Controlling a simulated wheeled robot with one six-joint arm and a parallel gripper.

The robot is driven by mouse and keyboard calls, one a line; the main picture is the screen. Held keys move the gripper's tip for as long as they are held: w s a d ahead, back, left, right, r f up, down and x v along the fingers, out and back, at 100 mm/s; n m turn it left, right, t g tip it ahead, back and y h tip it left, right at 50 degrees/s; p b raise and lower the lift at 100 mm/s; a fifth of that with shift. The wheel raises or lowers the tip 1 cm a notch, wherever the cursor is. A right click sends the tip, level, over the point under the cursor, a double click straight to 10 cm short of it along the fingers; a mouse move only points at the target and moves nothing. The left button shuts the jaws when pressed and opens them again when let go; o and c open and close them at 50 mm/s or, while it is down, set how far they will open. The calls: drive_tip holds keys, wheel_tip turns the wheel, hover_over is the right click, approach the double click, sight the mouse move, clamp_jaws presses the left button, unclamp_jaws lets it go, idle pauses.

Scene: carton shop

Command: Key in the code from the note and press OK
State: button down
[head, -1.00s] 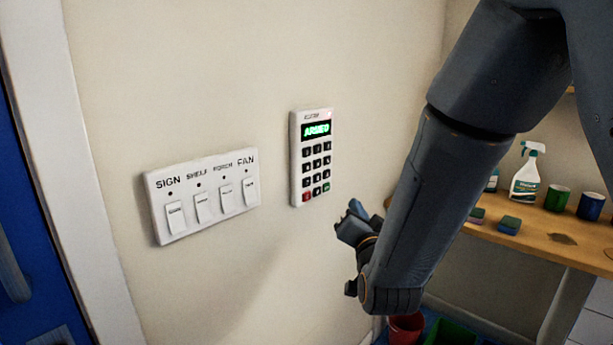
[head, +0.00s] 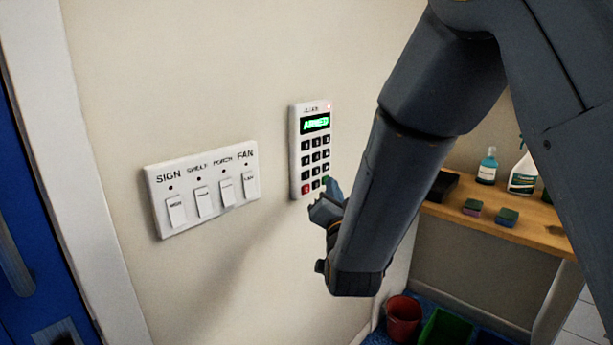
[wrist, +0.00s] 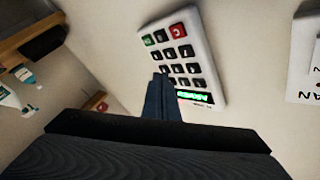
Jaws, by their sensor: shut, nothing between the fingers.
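The white keypad (head: 313,150) is mounted on the wall, with black keys, a red key at its bottom left and a green key at its bottom right. Its lit green display reads "ARMED". My gripper (head: 333,192) is shut and empty, close to the keypad's lower right corner in the head view and partly covering that area. In the wrist view the keypad (wrist: 180,62) appears upside down, and my shut fingers (wrist: 161,80) overlap some keys. I cannot tell whether the fingertips touch a key. No note with a code is in view.
A switch panel (head: 203,188) labelled SIGN, SHELF, PORCH and FAN is left of the keypad. A blue door (head: 20,235) is at far left. A wooden shelf (head: 480,226) with bottles and sponges is at right. A red bucket (head: 403,318) and green bin (head: 445,328) stand below.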

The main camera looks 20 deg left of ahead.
drive_tip(key=shift+w+a+b, duration=0.1)
drive_tip(key=shift+w+a, duration=0.2)
drive_tip(key=shift+a, duration=0.45)
drive_tip(key=shift+w+a+b, duration=0.15)
drive_tip(key=shift+w+a, duration=0.15)
drive_tip(key=shift+a, duration=0.4)
drive_tip(key=shift+w+a+b, duration=0.1)
drive_tip(key=shift+w+a, duration=0.2)
drive_tip(key=shift+a, duration=0.45)
drive_tip(key=shift+w+a, duration=0.1)
drive_tip(key=shift+a, duration=0.05)
idle(0.3)
drive_tip(key=shift+a, duration=0.2)
drive_tip(key=shift+w+a+b, duration=0.2)
drive_tip(key=shift+a+b, duration=0.1)
drive_tip(key=shift+b, duration=0.05)
idle(0.7)
idle(0.3)
drive_tip(key=shift+s+d, duration=0.3)
drive_tip(key=shift+d, duration=0.4)
drive_tip(key=shift+s+d+b, duration=0.1)
drive_tip(key=shift+s+d, duration=0.2)
drive_tip(key=shift+d, duration=0.5)
drive_tip(key=shift+s+d+b, duration=0.1)
drive_tip(key=shift+s+d, duration=0.25)
drive_tip(key=shift+d, duration=0.4)
drive_tip(key=shift+s+d+b, duration=0.1)
drive_tip(key=shift+s+d, duration=0.2)
drive_tip(key=shift+d, duration=0.5)
idle(0.8)
